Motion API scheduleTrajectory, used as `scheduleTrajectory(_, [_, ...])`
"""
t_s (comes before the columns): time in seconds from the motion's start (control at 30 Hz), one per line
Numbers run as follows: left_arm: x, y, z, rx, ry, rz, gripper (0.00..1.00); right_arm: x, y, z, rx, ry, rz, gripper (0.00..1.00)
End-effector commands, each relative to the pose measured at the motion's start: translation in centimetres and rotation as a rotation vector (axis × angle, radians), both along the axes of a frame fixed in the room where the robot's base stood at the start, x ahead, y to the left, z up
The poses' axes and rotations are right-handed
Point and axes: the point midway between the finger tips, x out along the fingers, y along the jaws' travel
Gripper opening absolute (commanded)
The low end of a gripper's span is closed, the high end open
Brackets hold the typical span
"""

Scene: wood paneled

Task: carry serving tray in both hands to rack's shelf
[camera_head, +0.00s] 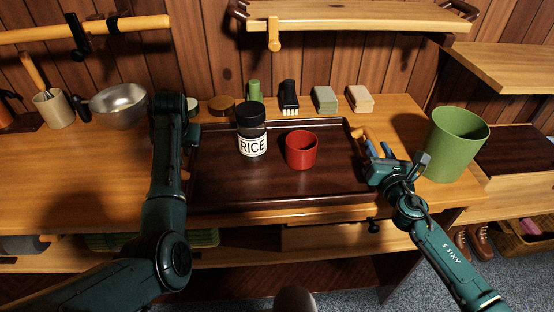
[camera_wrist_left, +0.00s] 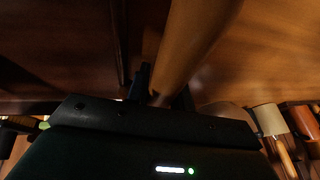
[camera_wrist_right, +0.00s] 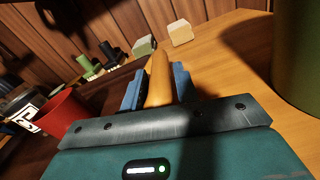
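The serving tray (camera_head: 230,192) is dark brown with a raised rim and lies level at the wooden counter's front. A black-lidded RICE jar (camera_head: 252,140) and a red cup (camera_head: 301,151) stand upright on it. My right gripper (camera_head: 374,148) is at the tray's right side; in the right wrist view its blue fingers (camera_wrist_right: 158,88) lie close on both sides of the light wooden handle (camera_wrist_right: 158,72). My left gripper is at the tray's left side, its fingers hidden by the arm in the head view. The left wrist view shows its dark fingers (camera_wrist_left: 163,90) around a wooden handle (camera_wrist_left: 190,40).
A green bin (camera_head: 456,145) stands right of my right gripper. A metal bowl (camera_head: 120,106) and a utensil cup (camera_head: 53,108) stand at left. Several small items line the counter's back. A wall shelf (camera_head: 360,17) hangs above; another shelf (camera_head: 505,68) is at right.

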Motion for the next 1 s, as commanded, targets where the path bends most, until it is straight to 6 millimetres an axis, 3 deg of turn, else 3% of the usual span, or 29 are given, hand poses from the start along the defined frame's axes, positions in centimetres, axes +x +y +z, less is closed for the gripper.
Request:
scheduleTrajectory(0.1, [0.01,0.00,0.04,0.000,0.000,0.000,0.00,-0.02,-0.01,0.00,0.000,0.000,0.000,0.20])
scheduleTrajectory(0.37, [0.01,0.00,0.06,0.000,-0.001,0.000,0.00,-0.02,-0.01,0.00,0.000,0.000,0.000,0.00])
scheduleTrajectory(1.0, [0.13,0.04,0.47,0.002,-0.007,0.000,0.00,0.06,-0.02,0.43,0.000,-0.005,0.000,0.00])
